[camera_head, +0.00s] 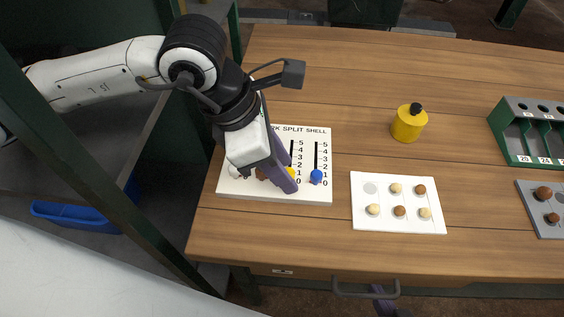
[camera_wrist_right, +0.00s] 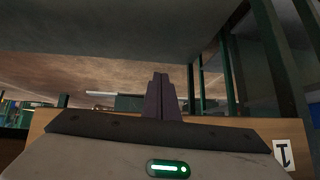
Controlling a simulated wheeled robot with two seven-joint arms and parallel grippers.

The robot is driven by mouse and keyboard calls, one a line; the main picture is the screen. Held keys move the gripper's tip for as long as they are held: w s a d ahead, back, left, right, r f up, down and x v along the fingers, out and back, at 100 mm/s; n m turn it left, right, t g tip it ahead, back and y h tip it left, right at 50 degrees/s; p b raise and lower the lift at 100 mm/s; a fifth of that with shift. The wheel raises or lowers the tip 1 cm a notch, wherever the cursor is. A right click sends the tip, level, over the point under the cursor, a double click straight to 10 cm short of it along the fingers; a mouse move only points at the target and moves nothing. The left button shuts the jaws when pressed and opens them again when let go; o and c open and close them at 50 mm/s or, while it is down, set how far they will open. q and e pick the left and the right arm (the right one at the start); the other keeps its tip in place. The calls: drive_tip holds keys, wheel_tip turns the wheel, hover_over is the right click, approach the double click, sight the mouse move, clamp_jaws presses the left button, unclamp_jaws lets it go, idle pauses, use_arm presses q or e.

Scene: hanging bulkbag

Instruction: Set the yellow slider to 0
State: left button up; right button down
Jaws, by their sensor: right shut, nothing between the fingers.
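The white slider board (camera_head: 322,150) lies at the table's left end, with scales marked 0 to 5. The yellow slider (camera_head: 292,172) is mostly hidden by my left gripper; a bit of yellow shows near the 0 and 1 marks. My left gripper (camera_head: 291,177) is down at the board, its purple fingers on either side of the yellow knob; I cannot tell whether they press on it. My right gripper (camera_head: 383,300) is below the table's front edge, shut and empty; its fingers also show in the right wrist view (camera_wrist_right: 160,98).
The blue slider (camera_head: 316,177) is close beside my left fingers, near its scale's bottom. White and brown knobs show left of them. A white tray (camera_head: 408,226) with several round pieces, a yellow weight (camera_head: 408,126) and a green rack (camera_head: 511,148) stand to the right. A drawer handle (camera_head: 365,293) is in front.

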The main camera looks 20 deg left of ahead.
use_arm(q)
drive_tip(key=shift+r, duration=0.1)
drive_tip(key=v, duration=1)
drive_tip(key=shift+r, duration=0.1)
